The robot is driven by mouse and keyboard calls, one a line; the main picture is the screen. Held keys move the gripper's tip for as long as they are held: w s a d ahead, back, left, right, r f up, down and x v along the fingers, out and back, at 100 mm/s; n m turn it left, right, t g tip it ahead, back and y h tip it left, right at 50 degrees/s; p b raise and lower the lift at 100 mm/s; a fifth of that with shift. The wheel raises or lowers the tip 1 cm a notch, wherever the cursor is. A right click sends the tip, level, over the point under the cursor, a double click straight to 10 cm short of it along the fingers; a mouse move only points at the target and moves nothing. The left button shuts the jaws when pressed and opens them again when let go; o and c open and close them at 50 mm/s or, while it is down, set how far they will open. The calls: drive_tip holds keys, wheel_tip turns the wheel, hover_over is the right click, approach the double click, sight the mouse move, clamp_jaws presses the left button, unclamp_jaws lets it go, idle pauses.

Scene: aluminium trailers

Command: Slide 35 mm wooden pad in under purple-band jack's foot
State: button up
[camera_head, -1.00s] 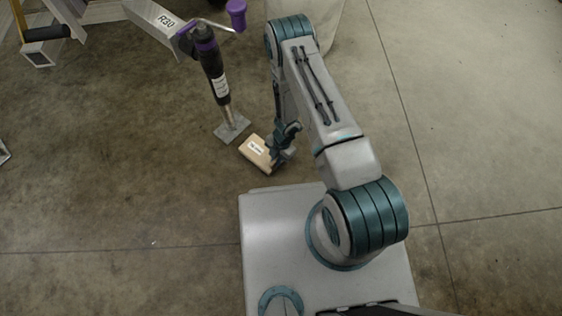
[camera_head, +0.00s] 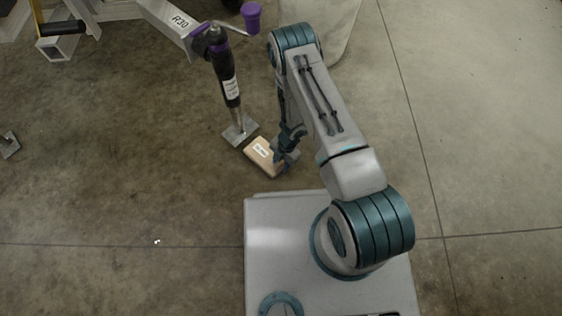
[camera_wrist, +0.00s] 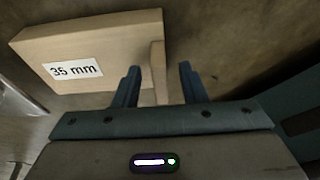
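The wooden pad (camera_head: 259,159), pale with a white label, lies on the floor just in front of the jack's foot. In the wrist view the pad (camera_wrist: 110,38) reads "35 mm" and has a small upright wooden tab (camera_wrist: 158,75). The purple-band jack (camera_head: 226,78) stands tilted, with its square metal foot plate (camera_head: 236,136) close to the pad's far left edge. I cannot tell whether they touch. My gripper (camera_wrist: 158,75) is open, its fingers on either side of the tab with gaps visible. In the head view my gripper (camera_head: 284,158) is at the pad's right end.
The trailer frame (camera_head: 166,17) marked R30 runs along the top left, with a purple crank knob (camera_head: 251,12) beside the jack. A pale rounded object (camera_head: 335,30) stands behind my arm. Another metal foot (camera_head: 9,145) is at the left edge.

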drive_tip(key=shift+r, duration=0.1)
drive_tip(key=p+v, duration=1.1)
drive_tip(key=v, duration=1.5)
drive_tip(key=shift+w+d+r, duration=0.15)
drive_tip(key=shift+d+r, duration=0.05)
drive_tip(key=shift+r, duration=0.1)
